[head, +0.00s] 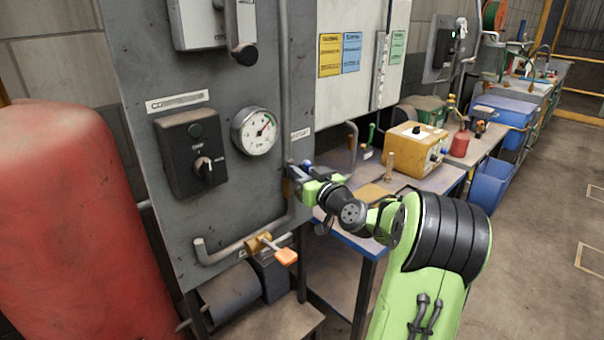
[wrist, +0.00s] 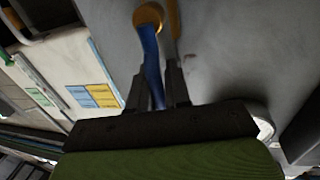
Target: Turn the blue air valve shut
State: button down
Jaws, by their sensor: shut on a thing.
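The blue air valve's lever (wrist: 152,52) runs down from a brass hub (wrist: 148,15) in the wrist view, between the two dark fingers of my gripper (wrist: 157,85). The gripper is shut on the lever, well below the hub. In the head view only a small bit of blue (head: 307,164) shows by the pipe at the grey panel's right edge. My gripper (head: 294,176) reaches it there from the right. The rest of the valve is hidden behind the gripper in that view.
The grey panel (head: 225,205) carries a pressure gauge (head: 254,131), a black switch box (head: 192,152) and a lower valve with an orange lever (head: 287,257). A red tank (head: 70,225) stands left. A workbench with a yellow box (head: 413,150) stands right. Floor is clear at far right.

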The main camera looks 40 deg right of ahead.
jog(key=shift+d, duration=0.1)
dwell(0.3)
jog(key=shift+d+m+g+p, duration=0.3)
jog(key=shift+d+m+p, duration=0.25)
jog(key=shift+m+p, duration=0.5)
jog(key=d+f+m+g+y+p, duration=0.1)
jog(key=d+f+m+y+p, duration=0.2)
jog(key=f+m+p, duration=0.3)
jog(key=shift+d+f+m+y+p, duration=0.15)
jog(key=shift+d+m+y+p, duration=0.35)
jog(key=shift+m+p, duration=2.45)
jog(key=shift+m+g+b, duration=0.3)
jog(key=shift+m+b, duration=0.6)
jog(key=c, duration=1.2)
grip_release()
jog(key=shift+d, duration=0.1)
jog(key=shift+o, duration=0.2)
